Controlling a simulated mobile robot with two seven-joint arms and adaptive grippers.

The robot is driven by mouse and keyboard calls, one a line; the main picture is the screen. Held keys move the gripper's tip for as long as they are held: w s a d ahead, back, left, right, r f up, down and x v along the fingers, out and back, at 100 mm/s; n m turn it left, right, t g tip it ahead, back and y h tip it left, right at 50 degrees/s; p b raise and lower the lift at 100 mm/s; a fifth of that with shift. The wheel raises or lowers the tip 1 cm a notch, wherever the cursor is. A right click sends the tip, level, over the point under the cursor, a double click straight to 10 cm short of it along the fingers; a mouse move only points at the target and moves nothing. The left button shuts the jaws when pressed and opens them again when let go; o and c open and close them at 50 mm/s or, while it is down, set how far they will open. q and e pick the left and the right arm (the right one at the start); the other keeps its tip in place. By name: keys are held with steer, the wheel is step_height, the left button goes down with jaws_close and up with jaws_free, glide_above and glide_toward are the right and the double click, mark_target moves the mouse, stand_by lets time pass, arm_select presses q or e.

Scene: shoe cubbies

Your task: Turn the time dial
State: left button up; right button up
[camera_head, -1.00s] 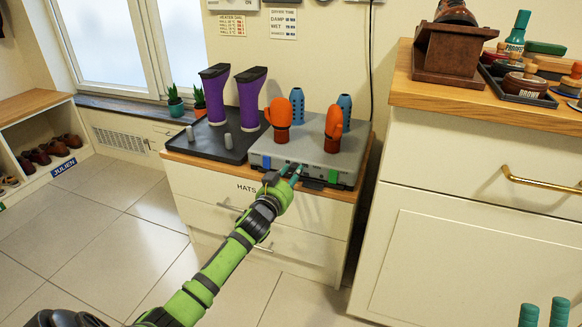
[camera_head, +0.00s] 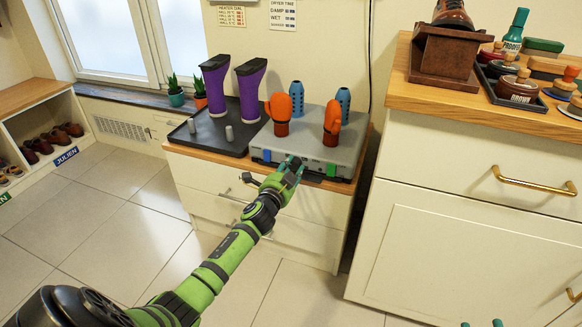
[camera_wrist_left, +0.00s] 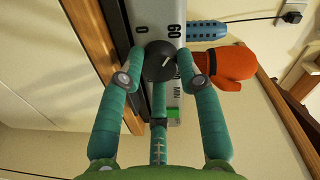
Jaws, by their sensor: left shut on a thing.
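The time dial (camera_wrist_left: 158,64) is a round black knob with a white pointer mark, on the front of the grey dryer unit (camera_head: 352,143). In the left wrist view it sits between the fingers of my left gripper (camera_wrist_left: 169,60), which are shut on it. The printed marks 0, 60 and MIN show around it. In the head view my left gripper (camera_head: 294,166) is at the middle of the unit's front and largely covers the dial. Only the fingertips of my right gripper (camera_head: 482,324) show at the bottom edge, apart, with nothing seen between them.
A blue patch (camera_head: 267,156) and a green patch (camera_head: 331,169) flank the dial. Purple boots (camera_head: 248,95) stand on a black tray (camera_head: 205,140). A taller cabinet (camera_head: 470,235) is at right.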

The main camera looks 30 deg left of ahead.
arm_select(q)
steer(key=shift+w+r+m, duration=0.1)
steer(key=shift+r+m, duration=0.1)
steer(key=shift+m, duration=0.7)
arm_select(e)
steer(key=shift+s+d+f+g, duration=0.15)
steer(key=shift+d+f+g, duration=0.1)
steer(key=shift+f+g, duration=0.4)
arm_select(q)
steer(key=shift+d, duration=0.1)
arm_select(e)
steer(key=shift+f+h, duration=0.2)
steer(key=shift+h, duration=0.1)
arm_select(q)
steer(key=o, duration=1.2)
steer(key=shift+c, duration=0.2)
steer(key=shift+f, duration=0.1)
arm_select(e)
steer(key=shift+d, duration=0.1)
arm_select(q)
steer(key=shift+s+f, duration=0.1)
steer(key=shift+s, duration=0.1)
steer(key=v, duration=1.1)
steer(key=shift+s, duration=0.3)
steer(key=shift+d, duration=0.1)
